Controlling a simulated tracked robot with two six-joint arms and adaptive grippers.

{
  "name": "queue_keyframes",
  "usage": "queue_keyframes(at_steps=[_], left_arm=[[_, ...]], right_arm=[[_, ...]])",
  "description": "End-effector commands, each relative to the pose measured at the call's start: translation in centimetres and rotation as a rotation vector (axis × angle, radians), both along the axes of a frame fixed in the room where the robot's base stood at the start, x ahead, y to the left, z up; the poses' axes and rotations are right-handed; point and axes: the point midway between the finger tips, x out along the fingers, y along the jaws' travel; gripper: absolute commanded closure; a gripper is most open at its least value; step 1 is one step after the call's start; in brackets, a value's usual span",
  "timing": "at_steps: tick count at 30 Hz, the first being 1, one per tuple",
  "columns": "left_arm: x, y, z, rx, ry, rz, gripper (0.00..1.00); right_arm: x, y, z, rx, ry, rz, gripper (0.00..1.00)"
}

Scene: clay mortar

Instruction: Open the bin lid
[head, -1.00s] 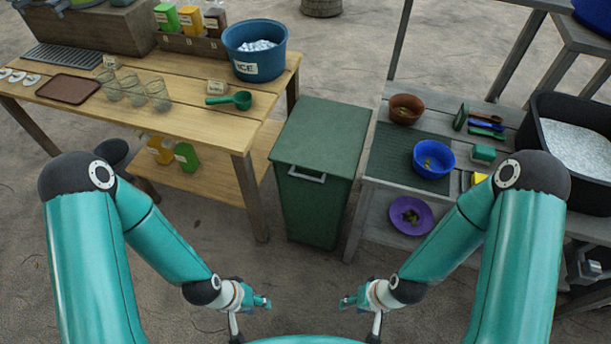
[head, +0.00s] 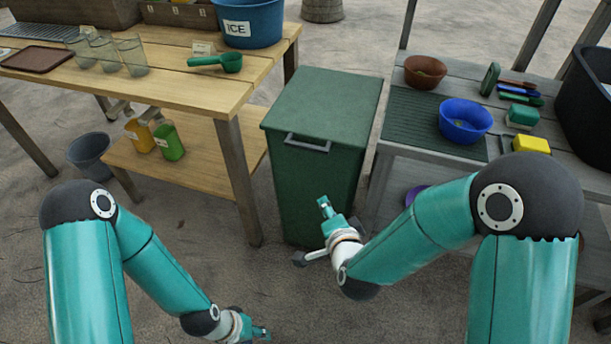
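The green bin (head: 318,195) stands on the ground between the two tables. Its flat lid (head: 327,101) lies shut on top, with a grey bar handle (head: 307,143) at its front edge. My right gripper (head: 324,203) is raised in front of the bin's front face, below the handle and apart from it. My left gripper (head: 262,333) is low at the bottom edge, well below and left of the bin. Both are small in view, and I cannot tell whether their fingers are apart.
A wooden table (head: 180,92) stands left of the bin, with glasses, a green scoop (head: 218,62) and a blue ice bucket (head: 250,22). A grey table (head: 398,150) on the right holds bowls and a yellow sponge (head: 531,144). Open ground lies before the bin.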

Motion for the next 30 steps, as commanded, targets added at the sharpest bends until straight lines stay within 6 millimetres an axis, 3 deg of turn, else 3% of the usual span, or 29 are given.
queue_keyframes(at_steps=[1,6,9,15,20,30], left_arm=[[0.0,0.0,-4.2,0.000,0.000,0.000,0.60],[0.0,0.0,-9.1,0.000,0.000,0.000,0.60],[0.0,0.0,-10.8,0.000,0.000,0.000,0.60],[0.0,0.0,-11.9,0.000,-0.001,0.000,0.60],[0.0,0.0,-11.8,0.000,-0.001,0.000,0.60],[0.0,0.0,-12.4,0.000,-0.001,0.000,0.60]], right_arm=[[0.6,1.0,-1.4,0.062,-0.072,-0.031,0.60],[1.1,2.8,1.0,0.268,-0.261,-0.127,0.60],[0.9,3.4,2.1,0.358,-0.333,-0.157,0.60],[0.9,3.8,3.6,0.445,-0.396,-0.184,0.60],[2.2,3.9,3.9,0.451,-0.400,-0.187,0.60],[8.8,4.3,3.7,0.448,-0.399,-0.187,0.60]])
